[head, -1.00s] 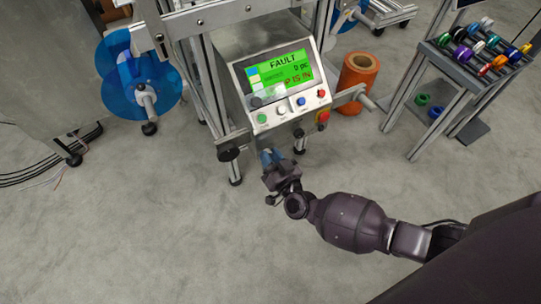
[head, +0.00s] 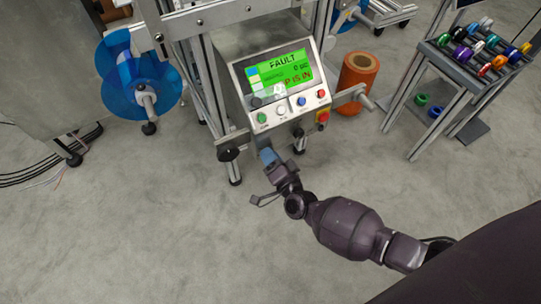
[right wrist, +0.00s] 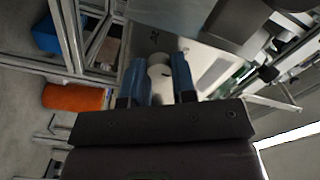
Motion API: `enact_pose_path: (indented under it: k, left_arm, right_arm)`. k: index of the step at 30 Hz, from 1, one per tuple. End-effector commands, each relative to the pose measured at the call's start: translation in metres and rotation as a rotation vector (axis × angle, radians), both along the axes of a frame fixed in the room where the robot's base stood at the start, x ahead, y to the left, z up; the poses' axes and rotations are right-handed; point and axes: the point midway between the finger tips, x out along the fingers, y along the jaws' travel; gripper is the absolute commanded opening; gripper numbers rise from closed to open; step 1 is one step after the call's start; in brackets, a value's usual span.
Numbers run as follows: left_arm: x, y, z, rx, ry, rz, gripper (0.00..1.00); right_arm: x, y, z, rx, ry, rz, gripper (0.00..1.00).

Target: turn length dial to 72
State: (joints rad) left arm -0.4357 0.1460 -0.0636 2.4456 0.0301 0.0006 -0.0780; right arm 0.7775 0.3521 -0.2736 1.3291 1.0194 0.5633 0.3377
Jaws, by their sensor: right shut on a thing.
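The length dial, a pale round knob (right wrist: 160,72), shows in the right wrist view between the two blue fingers. It is hidden behind my gripper in the head view. My right gripper (head: 268,157) is below the front panel of the control box; in the right wrist view its fingers (right wrist: 161,80) are shut on the knob from both sides. A small dark mark shows on the plate beside the knob, too small to read. The control box screen (head: 280,75) is green and reads FAULT, with a smaller line that looks like "P 15 IN". My left gripper is not in view.
Coloured buttons (head: 281,110) and a red emergency stop (head: 323,117) sit just above my right gripper. An orange roll (head: 357,82) stands right of the machine. A rack of coloured reels (head: 470,55) is at the right. The floor in front is clear.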

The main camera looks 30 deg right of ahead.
Motion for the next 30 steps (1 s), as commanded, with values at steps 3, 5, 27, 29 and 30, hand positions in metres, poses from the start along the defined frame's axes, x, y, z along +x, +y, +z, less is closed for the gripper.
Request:
enact_pose_path:
  k: [3, 5, 27, 29, 30]
  left_arm:
    - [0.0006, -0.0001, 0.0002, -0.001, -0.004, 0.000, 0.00]
    - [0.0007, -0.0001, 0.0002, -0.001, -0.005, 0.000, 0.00]
    - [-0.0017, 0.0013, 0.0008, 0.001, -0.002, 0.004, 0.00]
    - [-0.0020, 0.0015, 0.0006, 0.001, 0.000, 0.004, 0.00]
    - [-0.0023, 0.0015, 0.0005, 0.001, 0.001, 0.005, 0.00]
  right_arm:
    - [-0.0001, -0.0004, -0.0005, 0.108, 0.005, -0.001, 0.01]
    - [0.0000, -0.0006, -0.0005, 0.164, 0.006, -0.001, 0.01]
    - [0.0004, -0.0006, -0.0005, 0.607, 0.019, -0.001, 0.01]
    - [0.0004, -0.0006, -0.0005, 0.616, 0.020, -0.001, 0.01]
    - [0.0004, -0.0006, -0.0005, 0.621, 0.020, -0.001, 0.01]
